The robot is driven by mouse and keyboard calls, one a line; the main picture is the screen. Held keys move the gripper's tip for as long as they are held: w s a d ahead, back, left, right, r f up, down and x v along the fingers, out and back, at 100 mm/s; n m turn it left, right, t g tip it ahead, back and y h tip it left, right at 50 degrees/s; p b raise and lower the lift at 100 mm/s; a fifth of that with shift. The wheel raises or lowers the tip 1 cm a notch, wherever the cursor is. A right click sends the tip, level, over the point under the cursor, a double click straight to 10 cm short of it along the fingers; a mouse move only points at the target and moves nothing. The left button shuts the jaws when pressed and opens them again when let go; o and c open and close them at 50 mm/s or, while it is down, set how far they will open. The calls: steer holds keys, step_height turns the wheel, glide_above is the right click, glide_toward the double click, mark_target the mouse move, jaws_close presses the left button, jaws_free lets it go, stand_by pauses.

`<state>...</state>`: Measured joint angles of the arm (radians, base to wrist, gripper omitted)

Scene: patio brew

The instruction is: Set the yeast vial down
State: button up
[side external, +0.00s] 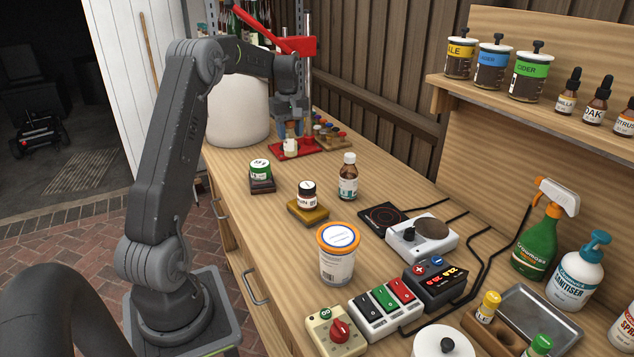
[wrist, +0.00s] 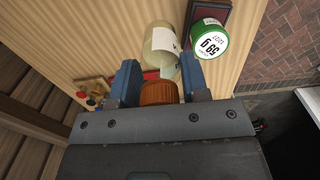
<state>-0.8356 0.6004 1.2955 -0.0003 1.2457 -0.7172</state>
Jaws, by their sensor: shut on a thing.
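The yeast vial appears to be the small pale vial with a white label and a brown stopper. In the side view the vial (side external: 290,148) is upright below my gripper (side external: 290,134), in front of the red base of a bench press (side external: 308,149). In the wrist view my gripper (wrist: 158,85) has its blue fingers shut on the brown stopper, and the cream vial body (wrist: 160,44) shows beyond them. I cannot tell whether its bottom touches anything.
A green-lidded jar (side external: 260,168) stands on a dark pad close by, also in the wrist view (wrist: 208,40). A dark-capped jar on a yellow pad (side external: 308,212), a brown bottle (side external: 348,178) and an orange-lidded tub (side external: 338,255) stand nearer. Bare wood lies between them.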

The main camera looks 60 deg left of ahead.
steer(key=s+a, duration=0.2)
steer(key=a, duration=0.2)
steer(key=shift+w+d+f, duration=0.65)
steer(key=shift+w+f, duration=1.05)
steer(key=shift+f, duration=0.15)
steer(key=shift+w+d+f, duration=0.7)
steer(key=shift+w+f, duration=1.05)
steer(key=shift+f, duration=0.05)
steer(key=shift+w+d+f, duration=0.65)
steer(key=shift+w+f, duration=1.05)
steer(key=shift+f, duration=0.15)
steer(key=shift+f, duration=0.1)
steer(key=o, duration=0.9)
